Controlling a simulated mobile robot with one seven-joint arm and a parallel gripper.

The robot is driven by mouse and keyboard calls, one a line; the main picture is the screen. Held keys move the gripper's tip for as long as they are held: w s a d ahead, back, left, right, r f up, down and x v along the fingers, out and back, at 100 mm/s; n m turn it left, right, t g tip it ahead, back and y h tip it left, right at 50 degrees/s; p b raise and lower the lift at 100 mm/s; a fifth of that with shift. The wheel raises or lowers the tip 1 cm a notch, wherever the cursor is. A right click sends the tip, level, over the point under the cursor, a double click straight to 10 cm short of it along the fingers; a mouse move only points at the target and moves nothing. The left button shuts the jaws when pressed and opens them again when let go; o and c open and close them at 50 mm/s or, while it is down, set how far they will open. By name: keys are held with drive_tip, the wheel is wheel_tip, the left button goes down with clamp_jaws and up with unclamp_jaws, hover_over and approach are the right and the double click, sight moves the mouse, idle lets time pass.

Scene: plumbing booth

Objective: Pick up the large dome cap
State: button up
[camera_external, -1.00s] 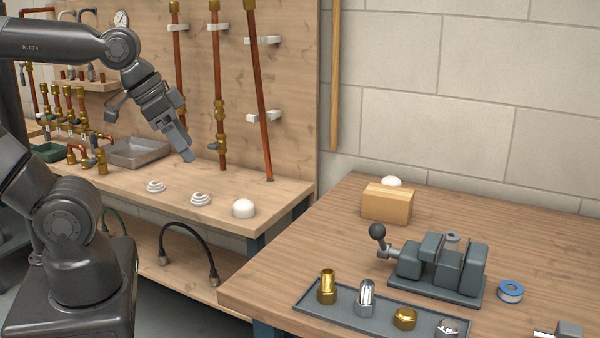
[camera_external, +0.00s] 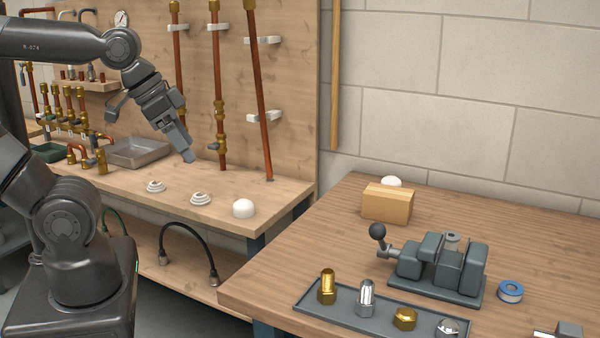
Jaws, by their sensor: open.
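A white dome cap (camera_external: 243,208) sits on the back workbench near its right front corner. Another white rounded top (camera_external: 391,181) shows behind a wooden block on the right table, mostly hidden by the block. A small chrome domed piece (camera_external: 448,328) lies at the right end of a grey tray, cut by the frame edge. I cannot tell for sure which one is the large dome cap. My gripper (camera_external: 187,157) is open and points down above the back workbench, apart from all of these, left of and above the white dome cap.
Two white ringed pieces (camera_external: 200,199) (camera_external: 156,186) sit left of the white dome. The wooden block (camera_external: 387,204), a grey vise (camera_external: 440,265), blue tape roll (camera_external: 510,291) and tray (camera_external: 335,311) with brass and chrome fittings occupy the right table. Copper pipes (camera_external: 259,95) stand behind.

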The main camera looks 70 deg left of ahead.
drive_tip(key=w+a+f+g, duration=0.2)
drive_tip(key=w+a, duration=0.4)
drive_tip(key=w, duration=0.1)
drive_tip(key=n+g, duration=0.2)
drive_tip(key=g, duration=0.2)
approach(242, 201)
drive_tip(key=f, duration=1)
drive_tip(key=shift+s+a, duration=0.1)
drive_tip(key=shift+s, duration=0.1)
drive_tip(key=shift+c, duration=0.3)
drive_tip(key=c, duration=1)
